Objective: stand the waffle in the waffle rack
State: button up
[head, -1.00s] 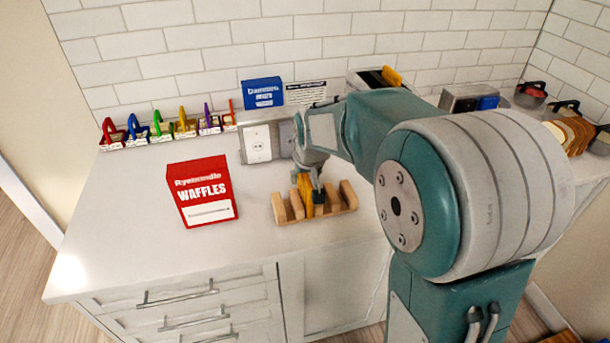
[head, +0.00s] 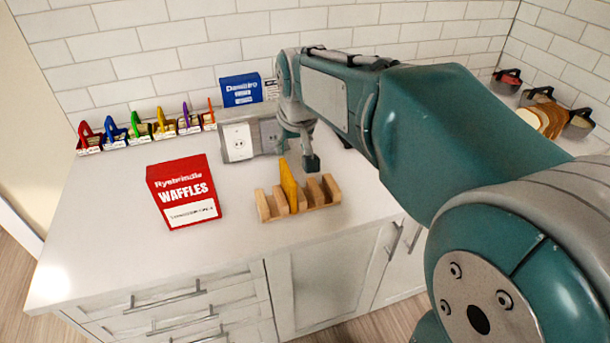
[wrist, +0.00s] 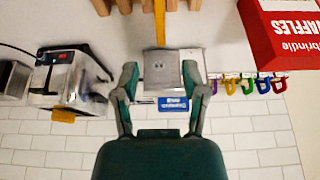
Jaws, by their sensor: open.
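The yellow waffle (head: 289,186) stands on edge in a slot of the wooden waffle rack (head: 325,197), leaning slightly. It rises above the wooden dividers. In the wrist view the waffle (wrist: 160,22) shows edge-on between the dividers of the rack (wrist: 124,5), cut off by the top edge. My gripper (head: 311,163) is just right of and behind the waffle, above the counter, apart from it. In the wrist view my gripper (wrist: 161,80) has its fingers spread with nothing held between them.
A red waffle box (head: 184,192) stands left of the rack. A grey outlet box (head: 238,140) and a blue box (head: 240,89) are behind. Several coloured clip-like items line the wall at left. A toaster (wrist: 70,78) shows in the wrist view. The front counter is clear.

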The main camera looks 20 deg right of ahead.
jog(key=s+f, duration=0.1)
jog(key=s, duration=1)
jog(key=s+f+t, duration=0.1)
jog(key=s+f, duration=0.1)
jog(key=s, duration=0.9)
jog(key=shift+f, duration=0.3)
